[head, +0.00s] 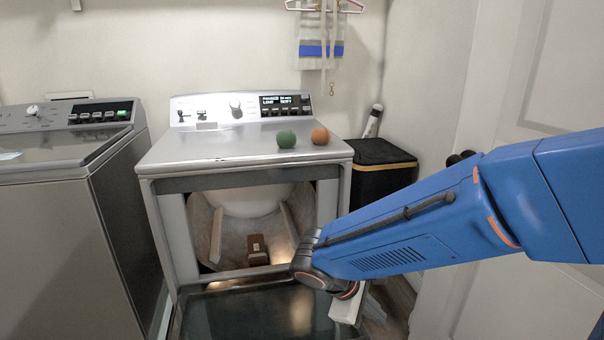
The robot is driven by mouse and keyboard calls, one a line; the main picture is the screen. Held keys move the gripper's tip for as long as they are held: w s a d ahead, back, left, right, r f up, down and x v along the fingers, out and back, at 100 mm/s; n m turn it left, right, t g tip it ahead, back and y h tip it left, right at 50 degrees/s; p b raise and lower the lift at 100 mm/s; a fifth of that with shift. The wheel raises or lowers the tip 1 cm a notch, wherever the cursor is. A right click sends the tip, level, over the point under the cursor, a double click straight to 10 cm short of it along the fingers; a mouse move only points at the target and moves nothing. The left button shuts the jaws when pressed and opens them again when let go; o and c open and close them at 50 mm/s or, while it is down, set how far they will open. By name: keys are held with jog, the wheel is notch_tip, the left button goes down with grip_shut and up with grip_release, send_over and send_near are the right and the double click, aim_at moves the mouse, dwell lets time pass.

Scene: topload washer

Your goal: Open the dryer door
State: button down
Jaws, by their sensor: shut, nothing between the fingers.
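The dryer (215,150) stands in the middle of the head view with its front opening exposed. Its door (250,312) is folded down and lies low in front of the opening, with a dark glassy inner face. My gripper (347,306) is at the lower right of the opening, near the door's right side. It is shut and empty; its fingertips are hard to make out. I cannot tell whether it touches the door.
Inside the dryer sits a small brown block (257,250). A green ball (286,139) and an orange ball (320,135) rest on top. A washer (70,160) stands at left, a black bin (383,152) at right. A white room door (500,90) bounds the right side.

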jog(key=s+d+r+m+t+y, duration=0.2)
jog(key=s+d+r+m+y, duration=0.4)
jog(key=s+d+m, duration=0.5)
notch_tip(320, 180, up, 2)
jog(key=shift+s+d+r+m+y, duration=0.1)
jog(key=shift+s+d+m+y, duration=0.3)
jog(key=shift+m, duration=0.1)
jog(key=c, duration=2.2)
grip_release()
jog(key=shift+s+t, duration=0.1)
jog(key=shift+t, duration=0.2)
